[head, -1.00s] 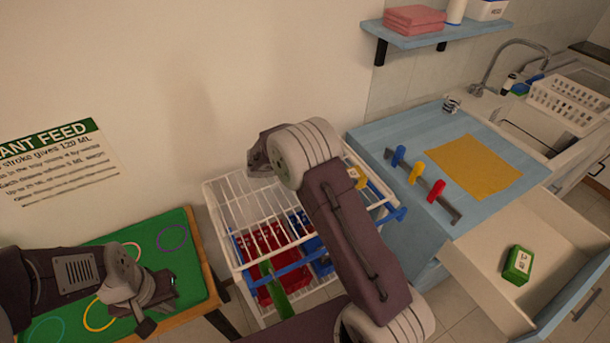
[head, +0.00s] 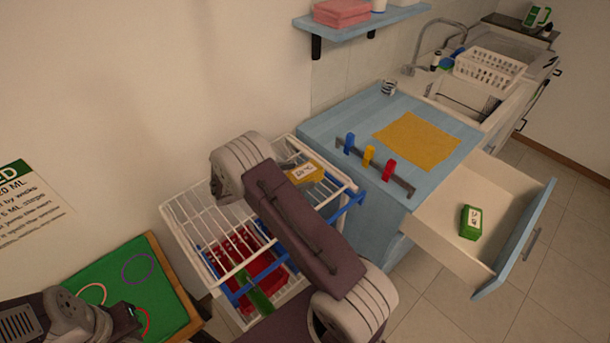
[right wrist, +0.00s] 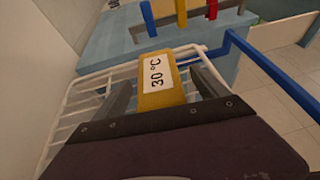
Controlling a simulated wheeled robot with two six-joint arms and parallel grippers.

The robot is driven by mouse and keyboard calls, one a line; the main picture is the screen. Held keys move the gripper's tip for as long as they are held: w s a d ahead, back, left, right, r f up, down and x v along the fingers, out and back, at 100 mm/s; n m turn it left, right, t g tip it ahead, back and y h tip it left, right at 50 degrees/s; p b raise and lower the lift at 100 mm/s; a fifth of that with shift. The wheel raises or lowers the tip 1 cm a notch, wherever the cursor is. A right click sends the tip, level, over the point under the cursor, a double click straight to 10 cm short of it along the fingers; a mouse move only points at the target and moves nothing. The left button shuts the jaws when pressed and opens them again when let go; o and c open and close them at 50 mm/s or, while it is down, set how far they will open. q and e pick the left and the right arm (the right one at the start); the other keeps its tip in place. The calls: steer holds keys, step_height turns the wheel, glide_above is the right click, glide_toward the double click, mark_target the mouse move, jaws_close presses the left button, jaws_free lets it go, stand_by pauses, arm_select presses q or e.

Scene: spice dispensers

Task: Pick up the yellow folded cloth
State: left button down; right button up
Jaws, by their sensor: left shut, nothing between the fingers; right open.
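The yellow folded cloth (head: 310,180), with a white "30 °C" label, is on the top of the white wire rack, partly hidden by my right arm in the head view. In the right wrist view the cloth (right wrist: 150,99) lies between the two spread fingers of my right gripper (right wrist: 163,85). The right gripper is open; I cannot tell whether either finger touches the cloth. My left gripper (head: 128,322) is shut and empty, low at the left over the green board.
A blue counter (head: 340,120) carries a flat yellow mat (head: 415,141) and blue, yellow and red handles. An open drawer (head: 440,215) holds a green box (head: 470,222).

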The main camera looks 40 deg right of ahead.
mark_target(304, 174)
steer(key=x, duration=0.3)
steer(key=shift+w+d+f, duration=0.1)
steer(key=shift+w+d, duration=0.05)
steer(key=shift+w, duration=0.05)
steer(key=c, duration=1.5)
steer(key=r, duration=0.4)
steer(key=shift+s+d+r, duration=0.1)
steer(key=shift+d+r, duration=0.1)
steer(key=shift+r, duration=0.1)
steer(key=shift+c, duration=0.2)
steer(key=s+d+r+b, duration=0.1)
steer(key=s+d+r, duration=0.2)
steer(key=d+r, duration=0.3)
steer(key=d, duration=0.4)
steer(key=shift+d+r, duration=0.3)
steer(key=shift+d, duration=0.05)
